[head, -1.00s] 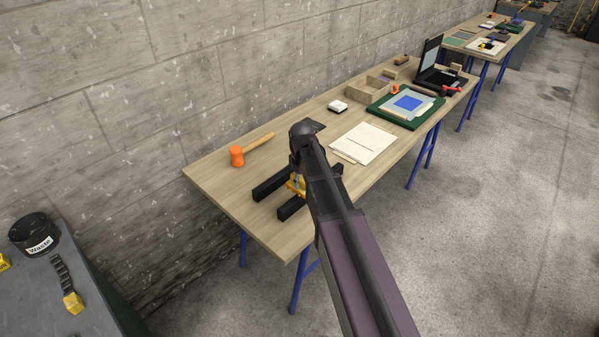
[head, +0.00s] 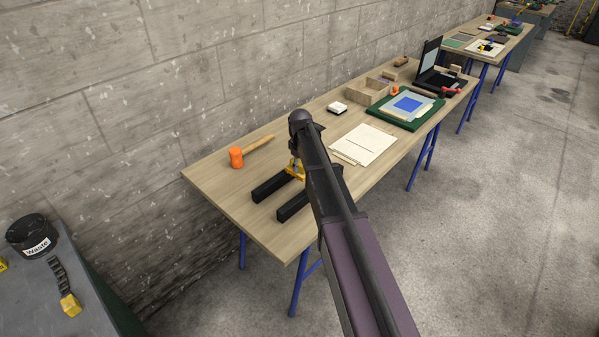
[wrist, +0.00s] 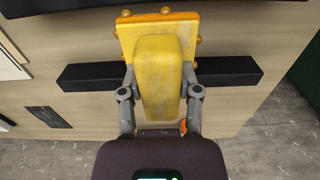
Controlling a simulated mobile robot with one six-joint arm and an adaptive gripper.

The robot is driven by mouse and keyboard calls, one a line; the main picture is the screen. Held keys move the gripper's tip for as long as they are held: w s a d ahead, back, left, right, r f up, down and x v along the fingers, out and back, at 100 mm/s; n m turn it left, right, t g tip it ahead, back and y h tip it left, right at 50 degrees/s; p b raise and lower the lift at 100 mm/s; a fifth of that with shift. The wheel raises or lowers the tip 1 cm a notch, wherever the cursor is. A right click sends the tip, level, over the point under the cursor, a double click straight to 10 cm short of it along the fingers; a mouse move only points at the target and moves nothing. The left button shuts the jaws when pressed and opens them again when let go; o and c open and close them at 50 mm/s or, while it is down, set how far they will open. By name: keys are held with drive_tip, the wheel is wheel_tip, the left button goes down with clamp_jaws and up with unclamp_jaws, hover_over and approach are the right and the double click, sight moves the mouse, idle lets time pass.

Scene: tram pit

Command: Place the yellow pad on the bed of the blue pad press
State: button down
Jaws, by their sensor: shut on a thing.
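The yellow pad (head: 297,169) is a worn yellow block on a flat orange-yellow plate with orange knobs along its edges. In the wrist view the pad (wrist: 160,80) fills the middle, between the two grey fingers. My gripper (wrist: 160,95) is shut on the block. In the head view my gripper (head: 297,160) is partly hidden by my arm. The pad is above the wooden table, near two black bars (head: 272,187). In the wrist view it overlaps a black bar (wrist: 85,77). I cannot make out a blue pad press with certainty.
On the table (head: 225,190) are an orange mallet (head: 236,157), a white block (head: 337,107), cream sheets (head: 366,143) and a green board (head: 428,109) with a blue square. A waste bin (head: 32,235) stands on a grey bench at left. Floor at right is clear.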

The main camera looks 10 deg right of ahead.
sight(300, 171)
drive_tip(key=shift+w, duration=0.3)
drive_tip(key=shift+w+d+f+b, duration=0.15)
drive_tip(key=shift+w+f+b, duration=0.2)
drive_tip(key=shift+f+b, duration=1.5)
drive_tip(key=shift+f+b, duration=0.6)
drive_tip(key=shift+c, duration=1.5)
unclamp_jaws()
drive_tip(key=shift+r, duration=0.2)
wheel_tip(300, 171, up, 13)
drive_tip(key=p, duration=1.3)
